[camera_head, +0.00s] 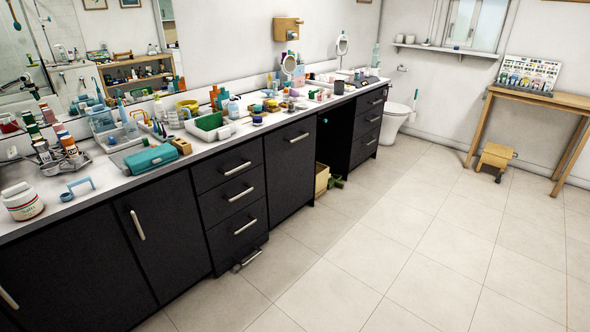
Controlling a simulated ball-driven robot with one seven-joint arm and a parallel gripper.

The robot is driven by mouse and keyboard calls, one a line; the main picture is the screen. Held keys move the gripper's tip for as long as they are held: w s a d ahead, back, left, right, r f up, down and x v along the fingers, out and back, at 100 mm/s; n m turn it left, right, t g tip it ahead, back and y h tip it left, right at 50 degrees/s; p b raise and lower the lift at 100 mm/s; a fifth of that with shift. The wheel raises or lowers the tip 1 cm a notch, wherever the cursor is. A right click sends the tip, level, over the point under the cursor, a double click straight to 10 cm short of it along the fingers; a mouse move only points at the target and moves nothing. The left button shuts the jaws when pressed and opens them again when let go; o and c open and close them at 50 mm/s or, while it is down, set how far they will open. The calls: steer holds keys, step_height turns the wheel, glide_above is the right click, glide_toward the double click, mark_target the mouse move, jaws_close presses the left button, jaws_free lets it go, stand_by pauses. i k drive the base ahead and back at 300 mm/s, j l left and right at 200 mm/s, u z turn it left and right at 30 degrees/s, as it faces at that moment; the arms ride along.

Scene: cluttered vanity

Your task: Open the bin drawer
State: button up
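A long black vanity holds several drawers and doors with pale metal handles. A tall single front (291,175) in its middle has one horizontal handle (298,137) near the top and looks shut; it may be the bin drawer, but no label shows. Left of it is a stack of drawers (232,195). Its bottom drawer (243,260) appears to stick out a little, with its handle low near the floor. A second drawer stack (370,124) is at the far end. My gripper is not in view.
The counter is crowded with bottles, trays and a teal case (151,158). A wooden box (321,180) and green items (336,182) sit on the floor beside the tall front. A small wooden stool (495,156) stands farther right. The tiled floor (400,250) before the vanity is clear.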

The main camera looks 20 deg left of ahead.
mark_target(289, 150)
steer(key=i+j, duration=0.5)
steer(key=i, duration=0.2)
steer(key=i+j, duration=0.5)
steer(key=i, duration=0.2)
steer(key=i+j, duration=0.5)
steer(key=i, duration=0.25)
steer(key=i+j, duration=0.5)
steer(key=i, duration=0.2)
steer(key=i+j, duration=0.5)
steer(key=i, duration=0.2)
